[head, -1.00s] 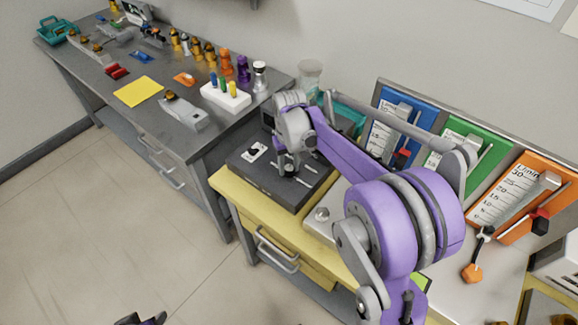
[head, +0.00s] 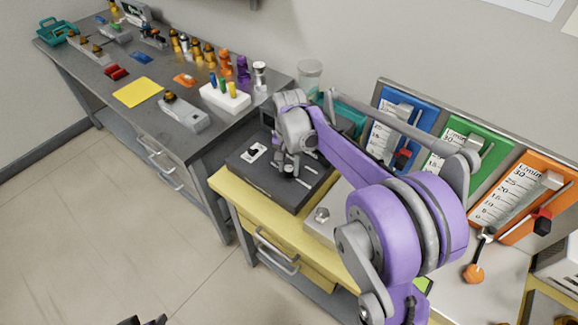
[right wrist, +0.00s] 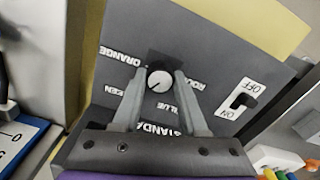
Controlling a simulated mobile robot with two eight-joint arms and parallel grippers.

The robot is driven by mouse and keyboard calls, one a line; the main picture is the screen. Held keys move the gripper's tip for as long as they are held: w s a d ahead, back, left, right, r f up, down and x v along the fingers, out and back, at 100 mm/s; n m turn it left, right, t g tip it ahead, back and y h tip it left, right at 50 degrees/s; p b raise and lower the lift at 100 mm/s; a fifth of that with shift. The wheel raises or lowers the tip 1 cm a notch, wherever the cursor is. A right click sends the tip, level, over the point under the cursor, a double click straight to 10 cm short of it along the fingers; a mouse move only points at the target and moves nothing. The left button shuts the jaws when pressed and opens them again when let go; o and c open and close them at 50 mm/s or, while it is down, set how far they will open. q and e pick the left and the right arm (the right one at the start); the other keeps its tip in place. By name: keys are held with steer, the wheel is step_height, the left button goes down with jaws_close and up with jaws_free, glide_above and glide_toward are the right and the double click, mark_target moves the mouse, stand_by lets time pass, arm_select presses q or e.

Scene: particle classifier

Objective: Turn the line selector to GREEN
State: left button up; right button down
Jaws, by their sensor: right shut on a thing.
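The line selector is a small round pale knob (right wrist: 159,80) on a dark grey control box (head: 250,178). Lettering around it in the right wrist view includes ORANGE, BLUE and a partly covered word ending in EEN. I cannot read clearly where the knob's mark points. My right gripper (right wrist: 162,76) is shut on the knob, one finger on each side. In the head view the right gripper (head: 289,170) reaches down onto the box and mostly hides the knob.
An ON/OFF switch (right wrist: 243,101) sits on the box beside the knob. The box stands on a yellow-topped bench (head: 232,187). Blue, green and orange flow panels (head: 490,155) stand behind my right arm. A grey table (head: 120,100) with many small items is at left.

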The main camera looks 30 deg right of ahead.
mark_target(289, 168)
steer(key=shift+m, duration=0.3)
steer(key=shift+c, duration=2.2)
jaws_free()
steer(key=shift+r, duration=0.1)
step_height(289, 168, up, 11)
steer(key=shift+f+p, duration=0.2)
steer(key=shift+p, duration=0.15)
